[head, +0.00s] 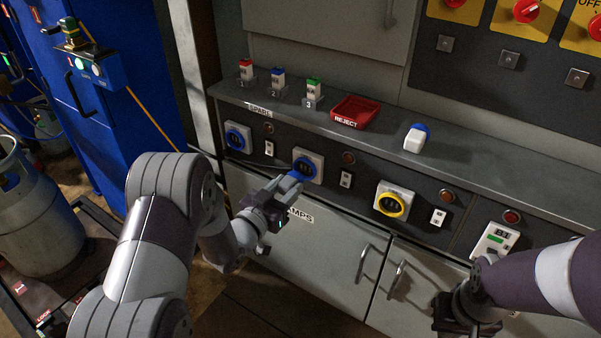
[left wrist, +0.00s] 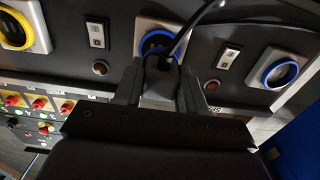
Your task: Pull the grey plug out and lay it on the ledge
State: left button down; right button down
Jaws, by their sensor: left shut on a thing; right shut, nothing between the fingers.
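My left gripper (head: 291,186) is shut on the grey plug, right in front of the middle blue-ringed socket (head: 311,160). In the left wrist view the plug (left wrist: 160,88) shows as a dark grey body between the two fingers, with a black cable by its far end. The blue ring of the socket (left wrist: 158,40) is just beyond it. I cannot tell whether the plug's tip is still in the socket. The grey ledge (head: 370,138) runs above the sockets. My right gripper (head: 468,318) is shut and empty, low at the right by the cabinet.
On the ledge stand red, blue and green labelled blocks (head: 278,80), a red REJECT tray (head: 355,111) and a white-and-blue plug (head: 416,138). Another blue socket (head: 238,137) and a yellow one (head: 393,200) flank the middle socket. The ledge right of the white-and-blue plug is clear.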

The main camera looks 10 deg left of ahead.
pick_arm(q)
jog(key=shift+v, duration=0.95)
